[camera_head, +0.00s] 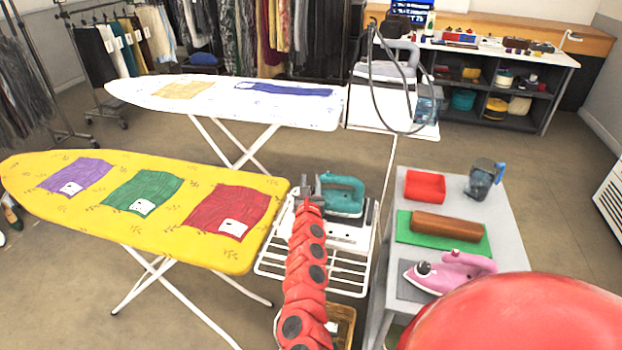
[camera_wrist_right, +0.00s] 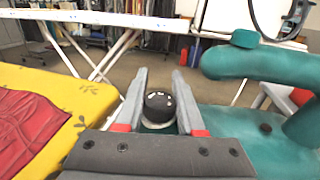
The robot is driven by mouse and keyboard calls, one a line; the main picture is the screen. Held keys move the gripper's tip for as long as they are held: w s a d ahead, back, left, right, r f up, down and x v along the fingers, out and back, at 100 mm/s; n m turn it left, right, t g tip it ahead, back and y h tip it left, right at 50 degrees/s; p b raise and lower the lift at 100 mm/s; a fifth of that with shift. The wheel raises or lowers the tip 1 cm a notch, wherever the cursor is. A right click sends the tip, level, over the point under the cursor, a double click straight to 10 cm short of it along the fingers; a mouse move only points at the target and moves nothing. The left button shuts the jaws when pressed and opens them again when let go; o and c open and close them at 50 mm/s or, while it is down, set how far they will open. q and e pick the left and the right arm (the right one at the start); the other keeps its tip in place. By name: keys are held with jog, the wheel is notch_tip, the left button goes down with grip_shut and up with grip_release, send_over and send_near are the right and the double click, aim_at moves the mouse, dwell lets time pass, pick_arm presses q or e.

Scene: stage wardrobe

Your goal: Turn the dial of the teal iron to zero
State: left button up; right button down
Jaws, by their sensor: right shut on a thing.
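The teal iron (camera_head: 343,194) rests on the white rack at the right end of the yellow ironing board; its body and handle also fill the right of the right wrist view (camera_wrist_right: 255,66). My right gripper (camera_head: 306,182) is at the iron's left side. In the right wrist view its two fingers (camera_wrist_right: 160,95) stand on either side of the iron's black round dial (camera_wrist_right: 160,108) and are shut on it. The dial has small white marks, too small to read. The dial is hidden in the head view. My left gripper is not in view.
The yellow ironing board (camera_head: 105,225) with cloth patches lies to the left. A white board (camera_head: 225,105) stands behind.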

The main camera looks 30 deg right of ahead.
jog(key=c, duration=0.5)
grip_release()
jog(key=shift+f, duration=0.1)
jog(key=shift+s+a+p, duration=0.35)
jog(key=shift+s, duration=0.1)
jog(key=p+v, duration=0.3)
jog(key=v, duration=0.4)
jog(key=shift+s+a+r, duration=0.15)
jog(key=shift+r, duration=0.05)
jog(key=v, duration=0.9)
jog(key=shift+f, duration=0.15)
